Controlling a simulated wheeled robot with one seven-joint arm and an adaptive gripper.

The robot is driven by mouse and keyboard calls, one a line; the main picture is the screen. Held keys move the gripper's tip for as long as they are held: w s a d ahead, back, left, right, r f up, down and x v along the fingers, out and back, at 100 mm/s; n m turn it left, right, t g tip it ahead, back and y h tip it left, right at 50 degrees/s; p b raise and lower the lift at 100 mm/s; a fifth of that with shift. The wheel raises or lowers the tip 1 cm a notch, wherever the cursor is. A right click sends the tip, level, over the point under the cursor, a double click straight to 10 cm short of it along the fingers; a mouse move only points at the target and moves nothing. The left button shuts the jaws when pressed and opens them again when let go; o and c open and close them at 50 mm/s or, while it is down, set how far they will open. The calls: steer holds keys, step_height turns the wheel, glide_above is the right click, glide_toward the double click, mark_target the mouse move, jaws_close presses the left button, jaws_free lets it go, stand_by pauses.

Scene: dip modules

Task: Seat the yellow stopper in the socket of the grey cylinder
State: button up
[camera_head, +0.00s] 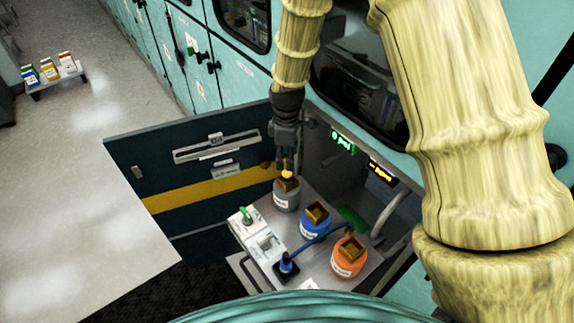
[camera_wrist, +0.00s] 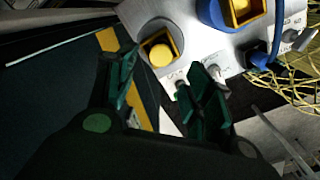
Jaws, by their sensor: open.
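The grey cylinder (camera_head: 286,200) stands at the back left of a grey shelf and carries a square brass-coloured socket (camera_head: 290,186). The yellow stopper (camera_head: 287,174) is upright at this socket in the head view. In the wrist view the round yellow stopper top (camera_wrist: 161,54) lies inside the square frame of the grey cylinder (camera_wrist: 147,31). How deep it sits I cannot tell. My gripper (camera_head: 284,161) is directly above the grey cylinder, pointing down. In the wrist view my gripper (camera_wrist: 163,92) has its dark green fingers spread, with nothing held between them.
A blue cylinder (camera_head: 314,230) and an orange cylinder (camera_head: 347,264) with similar sockets stand nearby. An open cabinet door (camera_head: 165,164) stands left of the shelf.

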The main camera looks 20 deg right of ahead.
steer(key=shift+r+b, duration=0.5)
steer(key=shift+r, duration=1.45)
